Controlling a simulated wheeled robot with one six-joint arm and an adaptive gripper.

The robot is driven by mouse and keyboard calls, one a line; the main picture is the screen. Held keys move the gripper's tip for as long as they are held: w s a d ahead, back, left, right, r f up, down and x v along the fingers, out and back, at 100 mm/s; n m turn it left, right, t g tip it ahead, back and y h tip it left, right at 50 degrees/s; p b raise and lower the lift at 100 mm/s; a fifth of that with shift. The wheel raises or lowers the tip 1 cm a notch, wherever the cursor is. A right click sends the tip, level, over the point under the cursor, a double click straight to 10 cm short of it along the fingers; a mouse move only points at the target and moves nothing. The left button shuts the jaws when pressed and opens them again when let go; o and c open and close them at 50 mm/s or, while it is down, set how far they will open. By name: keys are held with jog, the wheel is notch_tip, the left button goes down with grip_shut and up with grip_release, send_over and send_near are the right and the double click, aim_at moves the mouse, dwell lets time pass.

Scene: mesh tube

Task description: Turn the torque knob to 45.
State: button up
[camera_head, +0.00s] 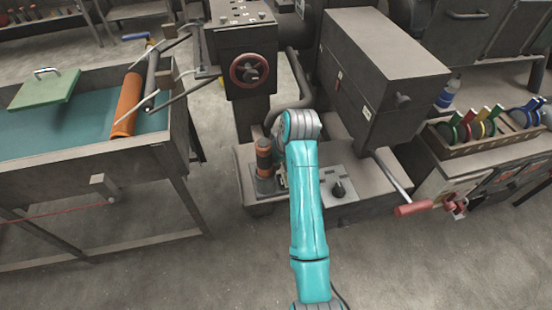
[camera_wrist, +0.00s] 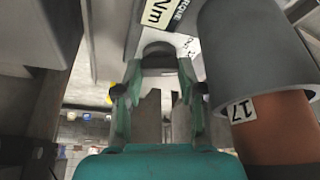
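A dark round knob (camera_wrist: 158,50) shows in the wrist view beside a pale label reading "Nm" (camera_wrist: 160,12) and a partly cut-off label ending in "RQUE". I take it to be the torque knob; its setting cannot be read. My gripper (camera_wrist: 159,72) has its two green fingers apart, one tip on each side of the knob. Whether the tips touch it I cannot tell. In the head view my arm hides most of the gripper and that knob.
An orange-brown cylinder with a grey cap (camera_head: 265,158) stands close left of my gripper; in the wrist view its grey cap (camera_wrist: 250,55) and "17" label lie close right. A black knob (camera_head: 338,190) and red-handled lever (camera_head: 412,208) are to the right. A handwheel (camera_head: 249,70) is above.

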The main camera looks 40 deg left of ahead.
jog(key=shift+o, duration=0.6)
jog(key=shift+r, duration=0.2)
notch_tip(320, 180, up, 10)
jog(key=shift+f, duration=0.2)
jog(key=shift+c, duration=0.2)
